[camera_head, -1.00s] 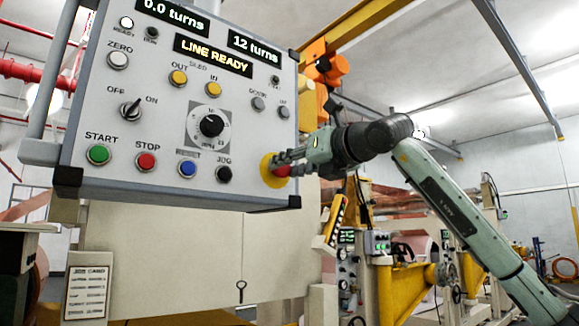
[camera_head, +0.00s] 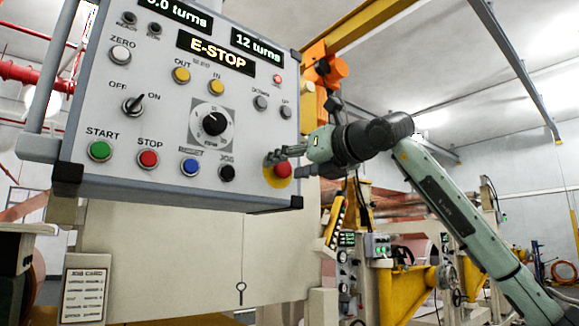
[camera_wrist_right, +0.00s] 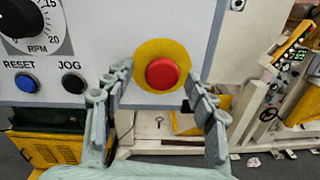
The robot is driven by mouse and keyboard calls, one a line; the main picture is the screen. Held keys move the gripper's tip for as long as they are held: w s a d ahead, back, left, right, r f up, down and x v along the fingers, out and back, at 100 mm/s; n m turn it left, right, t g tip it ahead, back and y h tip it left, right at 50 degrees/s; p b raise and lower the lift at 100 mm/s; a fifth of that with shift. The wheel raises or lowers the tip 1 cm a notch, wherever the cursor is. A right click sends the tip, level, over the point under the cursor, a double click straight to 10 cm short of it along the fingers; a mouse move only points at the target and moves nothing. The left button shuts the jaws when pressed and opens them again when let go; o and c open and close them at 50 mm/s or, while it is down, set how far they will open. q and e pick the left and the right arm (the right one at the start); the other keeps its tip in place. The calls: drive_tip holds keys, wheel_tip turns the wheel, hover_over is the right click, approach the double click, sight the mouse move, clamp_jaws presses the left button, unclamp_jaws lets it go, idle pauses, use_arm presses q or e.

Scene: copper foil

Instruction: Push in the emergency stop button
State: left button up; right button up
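The emergency stop button (camera_head: 283,170) is a red mushroom head on a yellow disc at the lower right of the grey control panel (camera_head: 90,120). The panel display (camera_head: 217,52) reads "E-STOP". My right gripper (camera_head: 289,163) is at the button, with its fingers parted. In the right wrist view the red button (camera_wrist_right: 162,73) shows between the two spread fingers of the right gripper (camera_wrist_right: 158,85), which hold nothing. I cannot tell whether a finger touches the panel. My left gripper is not in view.
Blue RESET (camera_head: 189,167) and black JOG (camera_head: 227,172) buttons sit left of the emergency stop. A red STOP button (camera_head: 148,159) and green START button (camera_head: 99,150) are farther left. Yellow machinery (camera_head: 405,290) stands behind my right arm.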

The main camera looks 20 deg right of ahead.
drive_tip(key=v, duration=1.2)
idle(0.4)
